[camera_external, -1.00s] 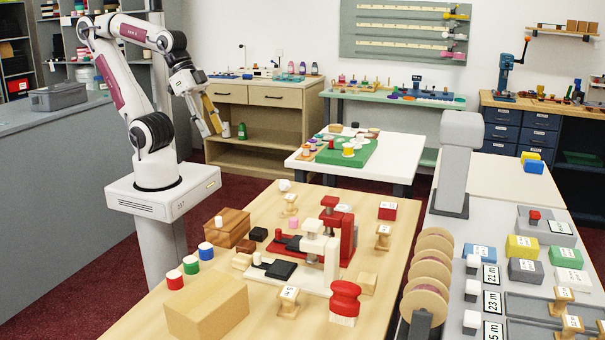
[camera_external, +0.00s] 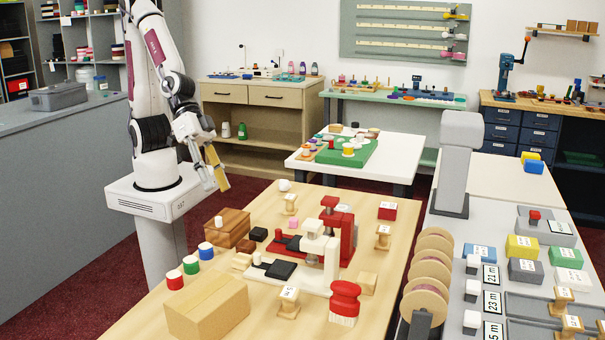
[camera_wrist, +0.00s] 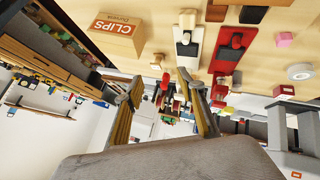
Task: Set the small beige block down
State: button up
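Another light wooden block (camera_external: 367,283) lies right of the press. I cannot tell which one the task names. My gripper (camera_external: 219,175) is in the air beyond the table's far left edge, well apart from both blocks. In the wrist view its two yellowish fingers (camera_wrist: 158,108) stand wide apart with nothing held between them.
A large cardboard box (camera_external: 208,310) stands at the table's near left. Red, green and blue spools (camera_external: 191,265) and a brown wooden box (camera_external: 229,228) line the left edge. A red press (camera_external: 335,228) stands behind the white one.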

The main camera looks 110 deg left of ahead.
jog(key=n+t+y, duration=0.1)
jog(key=n+y, duration=0.1)
send_over(242, 257)
jog(key=s+d, duration=0.5)
notch_tip(242, 257, down, 9)
jog(key=shift+t+y, duration=0.6)
jog(key=shift+y, duration=0.2)
jog(key=f, duration=0.4)
jog(key=shift+s+a+f, duration=0.1)
jog(key=shift+s+f, duration=0.15)
jog(key=f, duration=0.1)
jog(key=s+a+f+t+y, duration=0.1)
jog(key=f+y, duration=0.1)
jog(key=shift+s+a+t, duration=0.3)
jog(key=shift+s+a+f+m+t+y, duration=0.15)
jog(key=shift+s+a+m+t+y, duration=0.3)
jog(key=shift+a, duration=0.2)
jog(key=shift+w, duration=0.1)
jog(key=shift+x, duration=1.2)
jog(key=shift+x, duration=2.6)
jog(key=shift+a+r, duration=0.1)
jog(key=shift+r, duration=0.1)
